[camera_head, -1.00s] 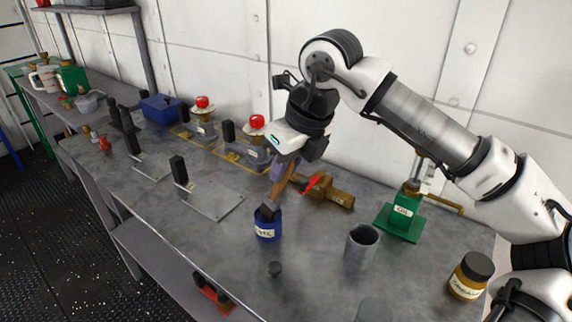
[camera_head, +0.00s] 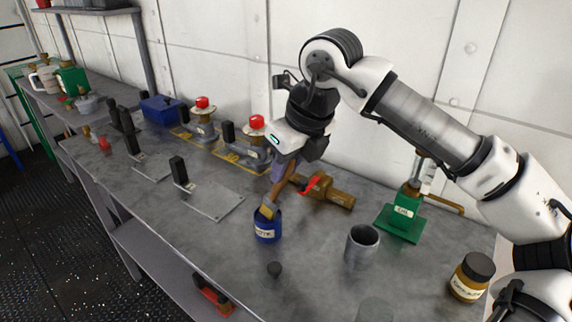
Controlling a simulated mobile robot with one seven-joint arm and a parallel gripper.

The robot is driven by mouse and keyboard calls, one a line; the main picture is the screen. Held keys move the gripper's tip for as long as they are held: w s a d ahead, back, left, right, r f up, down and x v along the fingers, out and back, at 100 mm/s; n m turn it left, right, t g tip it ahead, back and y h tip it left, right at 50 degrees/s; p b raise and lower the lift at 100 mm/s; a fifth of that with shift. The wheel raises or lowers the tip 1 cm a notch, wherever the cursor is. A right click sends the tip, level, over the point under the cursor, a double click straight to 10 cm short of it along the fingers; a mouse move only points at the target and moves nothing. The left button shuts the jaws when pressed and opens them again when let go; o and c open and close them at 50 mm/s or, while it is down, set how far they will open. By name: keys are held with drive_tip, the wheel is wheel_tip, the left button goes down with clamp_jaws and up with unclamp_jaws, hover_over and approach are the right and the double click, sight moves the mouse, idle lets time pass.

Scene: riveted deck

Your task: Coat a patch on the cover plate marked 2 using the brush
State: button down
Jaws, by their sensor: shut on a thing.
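My gripper (camera_head: 284,170) is shut on the brush (camera_head: 275,199), gripping its wooden handle. The brush points down and tilts slightly, with its head at the mouth of a small blue pot (camera_head: 267,233) with a white label. The bristle tip is hidden by the pot's rim. A flat grey cover plate (camera_head: 216,203) with an upright black handle lies left of the pot. Another plate (camera_head: 153,170) with a black handle lies farther left. No number is readable on either, so I cannot tell which is marked 2.
A brass valve (camera_head: 330,193) with a red lever stands behind the pot. A grey cup (camera_head: 361,246), green oil can (camera_head: 405,215) and grease jar (camera_head: 471,277) stand to the right. Red-topped fixtures (camera_head: 254,140) line the wall.

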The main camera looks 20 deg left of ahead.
drive_tip(key=shift+r+p, duration=2.25)
drive_tip(key=shift+r, duration=1.25)
drive_tip(key=shift+s+a, duration=0.1)
